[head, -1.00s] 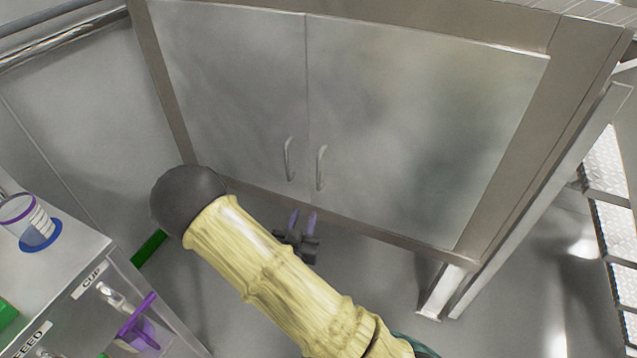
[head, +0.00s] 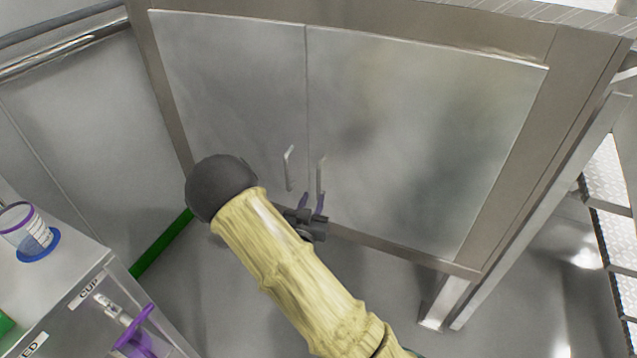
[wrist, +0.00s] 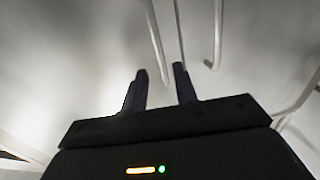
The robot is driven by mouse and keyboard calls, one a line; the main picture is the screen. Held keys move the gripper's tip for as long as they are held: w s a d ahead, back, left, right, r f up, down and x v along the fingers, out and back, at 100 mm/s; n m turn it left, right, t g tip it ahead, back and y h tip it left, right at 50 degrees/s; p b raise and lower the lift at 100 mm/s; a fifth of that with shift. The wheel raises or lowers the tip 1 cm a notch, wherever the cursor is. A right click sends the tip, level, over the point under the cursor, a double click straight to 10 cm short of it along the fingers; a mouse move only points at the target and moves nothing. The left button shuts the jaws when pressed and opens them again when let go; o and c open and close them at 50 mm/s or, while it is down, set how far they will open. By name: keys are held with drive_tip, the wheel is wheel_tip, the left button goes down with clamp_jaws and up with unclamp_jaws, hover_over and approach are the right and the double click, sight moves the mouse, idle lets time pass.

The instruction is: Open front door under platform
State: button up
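The cabinet under the platform has two closed metal doors, a left door (head: 230,100) and a right door (head: 420,140). Each has a vertical bar handle near the centre seam: the left handle (head: 288,168) and the right handle (head: 321,176). My gripper (head: 312,202) is just below the handles, close to the lower end of the right one. A handle bar (wrist: 155,40) rises just beyond the fingertips, and another handle (wrist: 217,35) is to the right.
A grey cart (head: 75,285) with a labelled cup (head: 28,228) and purple items stands at lower left. A metal post (head: 540,200) and tread-plate steps (head: 605,180) are at the right. Grey floor (head: 390,300) lies before the cabinet.

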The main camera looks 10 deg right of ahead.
sight(318, 184)
drive_tip(key=x, duration=0.8)
drive_tip(key=shift+f+b, duration=0.1)
drive_tip(key=shift+b, duration=0.2)
drive_tip(key=shift+c, duration=0.2)
clamp_jaws()
